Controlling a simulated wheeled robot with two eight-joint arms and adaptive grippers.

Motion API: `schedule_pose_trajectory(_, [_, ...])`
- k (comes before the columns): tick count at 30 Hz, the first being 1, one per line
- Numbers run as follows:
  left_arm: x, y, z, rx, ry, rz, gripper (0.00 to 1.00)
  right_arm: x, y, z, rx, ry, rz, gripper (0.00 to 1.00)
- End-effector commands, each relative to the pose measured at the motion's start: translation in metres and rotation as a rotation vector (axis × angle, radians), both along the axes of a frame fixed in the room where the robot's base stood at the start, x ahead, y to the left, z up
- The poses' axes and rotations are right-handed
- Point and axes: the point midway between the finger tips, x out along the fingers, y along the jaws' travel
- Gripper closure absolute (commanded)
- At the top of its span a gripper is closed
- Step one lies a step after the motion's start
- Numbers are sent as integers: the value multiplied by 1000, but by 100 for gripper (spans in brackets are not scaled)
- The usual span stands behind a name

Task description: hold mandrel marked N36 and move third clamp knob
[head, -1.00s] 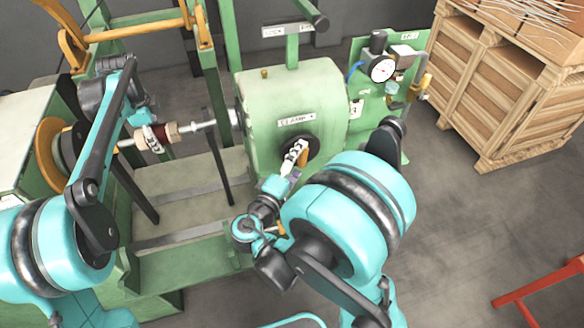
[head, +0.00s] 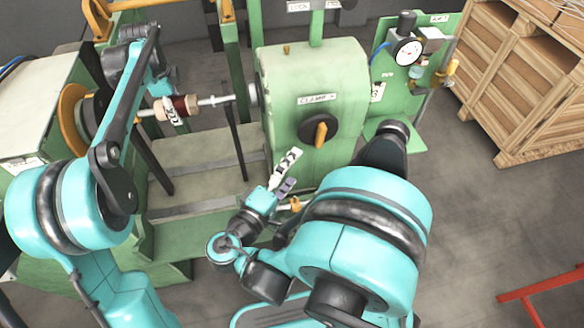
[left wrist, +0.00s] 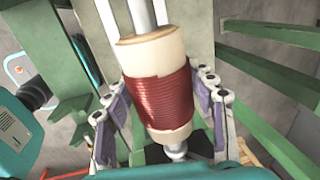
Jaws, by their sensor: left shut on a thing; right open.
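The mandrel (head: 218,101) is a thin metal shaft carrying a coil of dark red wire (head: 187,103) with cream ends. In the left wrist view the coil (left wrist: 162,95) lies between the purple-padded fingers. My left gripper (head: 172,110) is shut on the mandrel at its coil. No N36 mark is readable. The clamp knob (head: 319,129) is a black disc with an orange handle, standing nearly upright, on the green housing under a CLAMP label. My right gripper (head: 288,167) is open and empty, below and left of the knob, apart from it.
The green housing (head: 295,85) stands between my arms. To its right are a pressure gauge (head: 408,51) and valves on a green panel. A wooden crate (head: 520,85) stands at the far right. A red frame (head: 545,286) is at lower right. Floor between is clear.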

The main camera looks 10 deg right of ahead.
Motion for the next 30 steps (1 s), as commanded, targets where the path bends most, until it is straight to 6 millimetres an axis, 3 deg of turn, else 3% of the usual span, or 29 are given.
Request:
schedule_pose_trajectory(1, [0,0,0,0,0,0,40,0,0,0,0,0,0,10])
schedule_pose_trajectory(3, [0,0,0,0,0,0,21,0,0,0,0,0,0,10])
schedule_pose_trajectory(16, [-1,0,7,0,0,0,21,0,0,0,0,0,0,10])
schedule_pose_trajectory(30, [-19,0,97,0,0,0,21,0,0,0,0,0,0,10])
